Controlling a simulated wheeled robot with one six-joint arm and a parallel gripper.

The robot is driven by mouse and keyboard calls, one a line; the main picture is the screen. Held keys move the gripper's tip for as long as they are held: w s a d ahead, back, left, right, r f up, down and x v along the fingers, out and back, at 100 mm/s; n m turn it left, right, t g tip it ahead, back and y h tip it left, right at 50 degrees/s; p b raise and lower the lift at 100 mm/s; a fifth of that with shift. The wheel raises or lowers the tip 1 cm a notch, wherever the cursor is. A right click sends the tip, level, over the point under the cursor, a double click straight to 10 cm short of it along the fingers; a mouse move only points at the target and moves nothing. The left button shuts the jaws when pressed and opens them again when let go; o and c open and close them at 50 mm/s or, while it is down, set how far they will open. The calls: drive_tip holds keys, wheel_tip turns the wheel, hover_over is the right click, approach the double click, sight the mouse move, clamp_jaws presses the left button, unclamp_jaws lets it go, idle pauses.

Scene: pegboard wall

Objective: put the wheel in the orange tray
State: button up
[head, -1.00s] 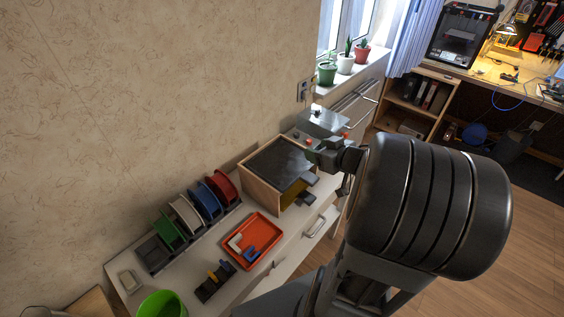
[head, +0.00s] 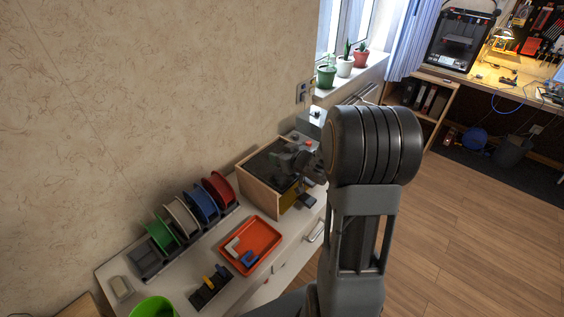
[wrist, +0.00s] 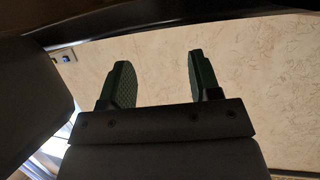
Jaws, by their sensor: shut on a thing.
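The orange tray (head: 262,236) lies on the white cabinet, holding a white angled piece (head: 233,247) and a blue piece (head: 250,259). My gripper (head: 287,160) is above the open-fronted wooden box, behind and to the right of the tray. In the wrist view, my gripper's two dark fingers (wrist: 158,80) with green pads stand apart, with wall visible behind the gap. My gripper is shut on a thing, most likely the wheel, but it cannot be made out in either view. No wheel shows clearly elsewhere.
The wooden box (head: 258,194) stands close behind the tray. A rack of coloured spools (head: 203,203) lies to the tray's left. A black holder (head: 210,289) and a green bucket (head: 153,307) are nearer. Potted plants (head: 345,66) stand on the windowsill.

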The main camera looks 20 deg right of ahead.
wheel_tip(320, 180, down, 2)
drive_tip(key=shift+f, duration=0.35)
drive_tip(key=shift+f, duration=0.1)
